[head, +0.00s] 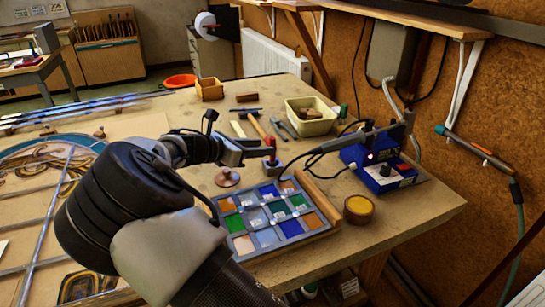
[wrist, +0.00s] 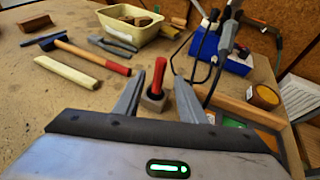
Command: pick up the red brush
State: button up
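The red brush (wrist: 158,77) stands upright with its red handle up in a small light grey pot (wrist: 154,101) in the wrist view. In the head view the red brush (head: 270,144) shows at the tip of my gripper (head: 262,152), partly hidden by it. In the wrist view my gripper (wrist: 157,80) is open. The brush appears between its two fingers, with a gap on each side. I cannot tell whether the handle is within the fingers' reach or a little beyond them.
A tray of coloured glass squares (head: 290,229) lies near the front edge. A blue soldering unit (head: 378,168) stands right of the brush, with cables close by.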

aim_at(272, 160)
jog(key=shift+b+x, duration=0.4)
jog(key=shift+x, duration=2.55)
grip_shut()
